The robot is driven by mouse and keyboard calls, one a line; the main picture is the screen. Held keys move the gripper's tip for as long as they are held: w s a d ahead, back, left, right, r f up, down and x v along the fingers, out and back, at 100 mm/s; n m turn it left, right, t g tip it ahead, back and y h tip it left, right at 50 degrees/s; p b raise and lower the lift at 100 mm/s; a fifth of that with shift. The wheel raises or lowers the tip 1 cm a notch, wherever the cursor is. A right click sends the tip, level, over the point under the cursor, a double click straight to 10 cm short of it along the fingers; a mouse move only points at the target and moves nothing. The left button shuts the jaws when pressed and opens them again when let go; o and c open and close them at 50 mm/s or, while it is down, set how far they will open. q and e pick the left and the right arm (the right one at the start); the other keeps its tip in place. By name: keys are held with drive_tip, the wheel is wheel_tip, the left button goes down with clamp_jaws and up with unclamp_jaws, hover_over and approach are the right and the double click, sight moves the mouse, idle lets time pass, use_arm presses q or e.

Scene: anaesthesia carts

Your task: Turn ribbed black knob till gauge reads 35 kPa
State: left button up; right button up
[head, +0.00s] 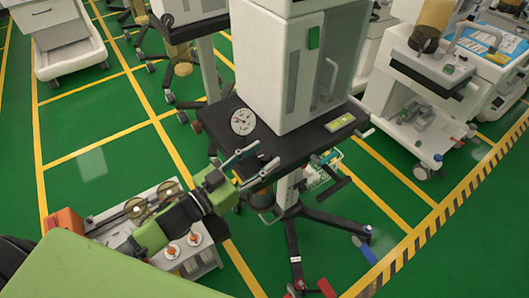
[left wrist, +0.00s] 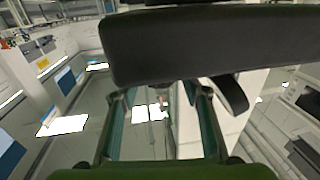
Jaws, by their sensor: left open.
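The round white gauge (head: 243,121) faces up on the left part of the black cart shelf (head: 300,146) in the head view. Its needle and numbers are too small to read. My left gripper (head: 267,154) is open at the shelf's near left edge, just below the gauge in the picture. A small dark shape shows between its fingertips; I cannot tell whether it is the ribbed black knob. In the left wrist view my open left gripper (left wrist: 162,95) has its two fingers apart, with a wide dark bar across the top. My right gripper is not in view.
A tall white cabinet (head: 298,70) stands on the shelf behind the gauge. The cart's dark wheeled base (head: 330,222) spreads over the green floor below. Another white cart (head: 425,85) stands at the right. Open floor lies at the left.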

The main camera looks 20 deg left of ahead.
use_arm(q)
drive_tip(key=shift+w+d, duration=0.4)
drive_tip(key=shift+w, duration=0.2)
drive_tip(key=c, duration=1.1)
drive_tip(key=shift+r+m+g+h+p, duration=0.15)
drive_tip(key=shift+m+g+h+p, duration=0.15)
drive_tip(key=shift+m+h+p, duration=0.1)
drive_tip(key=shift+m+g+h, duration=0.5)
drive_tip(key=shift+m+h, duration=0.1)
drive_tip(key=shift+h, duration=0.2)
drive_tip(key=shift+m+g+h+b, duration=0.5)
drive_tip(key=shift+m+g+h, duration=1)
drive_tip(key=shift+g+h, duration=0.25)
drive_tip(key=shift+g, duration=0.25)
